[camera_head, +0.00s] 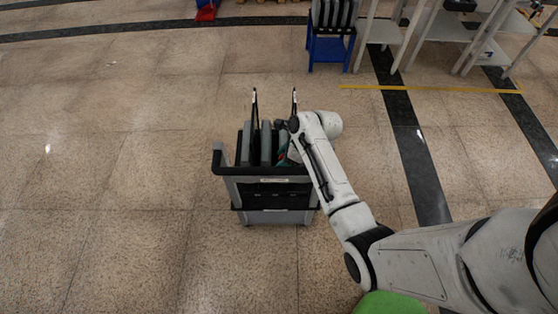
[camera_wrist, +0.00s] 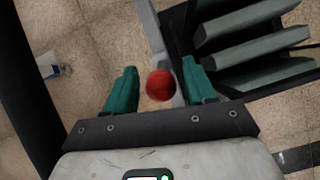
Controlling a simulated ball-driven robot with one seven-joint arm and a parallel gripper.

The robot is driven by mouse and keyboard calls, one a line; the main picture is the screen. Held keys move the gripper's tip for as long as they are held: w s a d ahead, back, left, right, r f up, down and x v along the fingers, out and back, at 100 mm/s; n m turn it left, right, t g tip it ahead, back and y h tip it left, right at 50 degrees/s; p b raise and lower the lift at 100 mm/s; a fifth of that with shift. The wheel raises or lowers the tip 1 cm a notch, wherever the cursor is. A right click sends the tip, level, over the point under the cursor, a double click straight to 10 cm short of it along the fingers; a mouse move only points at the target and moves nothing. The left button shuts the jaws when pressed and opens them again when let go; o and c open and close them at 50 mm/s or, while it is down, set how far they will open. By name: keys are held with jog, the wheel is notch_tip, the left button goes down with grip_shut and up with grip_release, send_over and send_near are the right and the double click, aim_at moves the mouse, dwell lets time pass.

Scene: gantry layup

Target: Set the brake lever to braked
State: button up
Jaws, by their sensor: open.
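The brake lever's round red knob (camera_wrist: 160,85) shows in the wrist view between the two teal fingers of my gripper (camera_wrist: 159,68). The fingers are open, with a visible gap on each side of the knob. A grey bar (camera_wrist: 151,30) runs up behind the knob; I cannot tell whether it is the lever's shaft or part of the frame. In the head view my gripper (camera_head: 284,148) is at the right side of a grey cart (camera_head: 270,190), and the lever cannot be made out there. The lever's setting cannot be read.
The cart holds several upright grey slabs (camera_head: 266,145), which also show close to the right finger in the wrist view (camera_wrist: 245,45). A blue stand (camera_head: 330,50) and grey tables (camera_head: 440,27) are at the back. The floor left of the cart is clear.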

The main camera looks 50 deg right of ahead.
jog(key=v, duration=0.8)
jog(key=shift+d+r, duration=0.1)
dwell(0.3)
